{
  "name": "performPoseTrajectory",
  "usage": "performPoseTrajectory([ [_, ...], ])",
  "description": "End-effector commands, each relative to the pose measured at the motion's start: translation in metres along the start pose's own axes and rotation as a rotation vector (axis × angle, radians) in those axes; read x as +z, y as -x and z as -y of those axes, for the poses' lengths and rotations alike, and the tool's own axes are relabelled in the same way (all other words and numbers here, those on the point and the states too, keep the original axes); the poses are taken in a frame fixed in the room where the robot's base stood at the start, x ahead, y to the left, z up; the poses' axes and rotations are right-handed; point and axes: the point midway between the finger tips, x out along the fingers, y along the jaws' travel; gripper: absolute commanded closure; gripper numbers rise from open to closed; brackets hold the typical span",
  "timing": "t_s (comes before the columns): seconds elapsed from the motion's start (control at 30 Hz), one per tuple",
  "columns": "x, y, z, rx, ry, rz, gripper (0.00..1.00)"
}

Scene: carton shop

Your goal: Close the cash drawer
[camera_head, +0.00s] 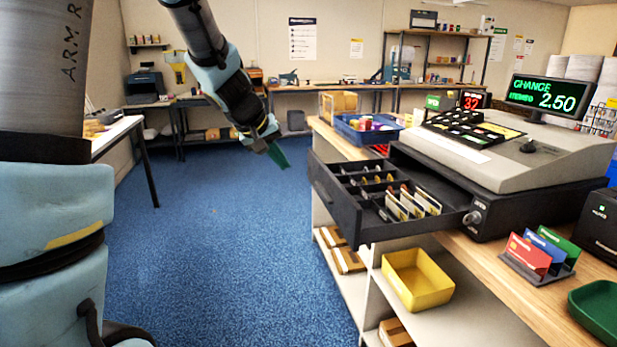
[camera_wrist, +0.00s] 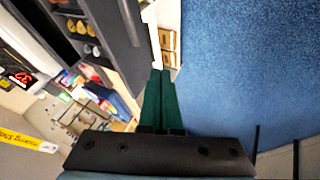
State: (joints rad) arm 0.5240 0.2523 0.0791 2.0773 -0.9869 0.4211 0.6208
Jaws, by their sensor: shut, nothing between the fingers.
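The black cash drawer (camera_head: 350,225) is pulled out from under the grey register (camera_head: 490,150) and juts past the counter's edge. Coins lie in its rear compartments and upright notes in its front ones. A round lock (camera_head: 473,218) sits at the side of its housing. My gripper (camera_head: 279,156) is left of the drawer, over the floor, with its green fingers together and empty. In the wrist view my gripper (camera_wrist: 160,100) points toward the drawer's front panel (camera_wrist: 118,40), which shows at the upper left. The fingers look apart from the drawer.
The wooden counter (camera_head: 540,290) holds a blue tray (camera_head: 362,136), a card stand (camera_head: 540,262) and a green dish (camera_head: 597,308). A yellow bin (camera_head: 416,280) stands on the shelf below the drawer. The blue floor (camera_head: 220,250) left of the counter is clear.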

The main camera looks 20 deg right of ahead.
Motion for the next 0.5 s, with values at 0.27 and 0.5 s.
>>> performPoseTrajectory([
  [0.27,0.002,-0.059,0.001,-0.002,0.002,0.006,1.00],
  [0.5,0.000,-0.083,-0.023,0.000,-0.002,0.004,1.00],
])
